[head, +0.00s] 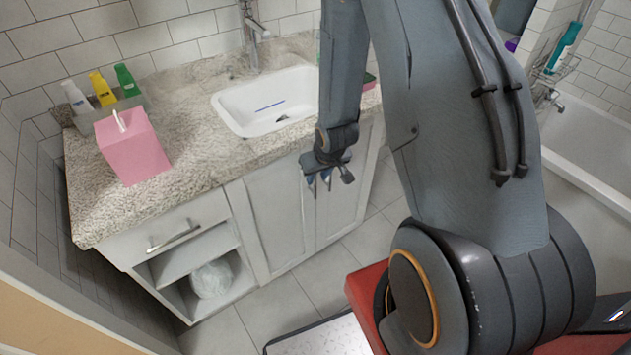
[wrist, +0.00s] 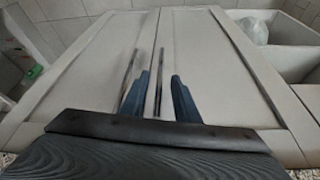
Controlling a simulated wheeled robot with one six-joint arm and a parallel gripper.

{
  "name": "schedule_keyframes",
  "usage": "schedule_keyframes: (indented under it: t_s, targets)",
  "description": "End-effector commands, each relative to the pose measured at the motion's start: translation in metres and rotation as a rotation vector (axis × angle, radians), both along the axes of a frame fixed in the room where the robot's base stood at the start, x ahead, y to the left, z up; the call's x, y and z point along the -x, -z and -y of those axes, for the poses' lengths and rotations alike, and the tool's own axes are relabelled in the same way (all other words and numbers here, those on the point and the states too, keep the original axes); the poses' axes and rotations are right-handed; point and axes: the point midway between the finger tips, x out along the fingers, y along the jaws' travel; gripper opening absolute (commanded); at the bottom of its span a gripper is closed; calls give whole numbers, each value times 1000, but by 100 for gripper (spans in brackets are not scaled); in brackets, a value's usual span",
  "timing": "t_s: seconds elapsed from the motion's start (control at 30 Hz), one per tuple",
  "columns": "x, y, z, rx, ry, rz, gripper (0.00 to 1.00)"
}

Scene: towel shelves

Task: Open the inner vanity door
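The vanity has two pale panelled doors, both closed. The left door (head: 277,215) is beside the open shelves, and the right door (head: 345,197) is farther along. In the wrist view the sides are swapped, and the shelf-side door (wrist: 206,65) is on the right. Its thin bar handle (wrist: 158,85) appears between the fingers of my gripper (wrist: 160,76); contact is not clear. The other door's handle (wrist: 131,75) is left of both fingers, partly hidden. My gripper is open, fingers apart, close to the door fronts in the head view (head: 319,181).
The granite counter (head: 190,140) holds a white sink (head: 250,115), a pink tissue box (head: 131,147) and several bottles. A drawer and open shelves (head: 180,262) lie left of the doors. Tiled floor (head: 305,295) is clear before the vanity. A bathtub (head: 590,150) is at right.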

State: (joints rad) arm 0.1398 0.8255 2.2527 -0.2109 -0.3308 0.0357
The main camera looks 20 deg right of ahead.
Motion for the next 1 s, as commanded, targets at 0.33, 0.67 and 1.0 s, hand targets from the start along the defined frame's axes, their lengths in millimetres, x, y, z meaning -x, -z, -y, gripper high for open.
schedule_keyframes:
  t_s: [0.33, 0.67, 1.0]
  targets:
    - [-15, 37, -1, 0, -1, -1, 28]
    - [-18, 44, -1, 0, -1, 0, 28]
    - [-18, 44, -1, 0, -1, 0, 0]
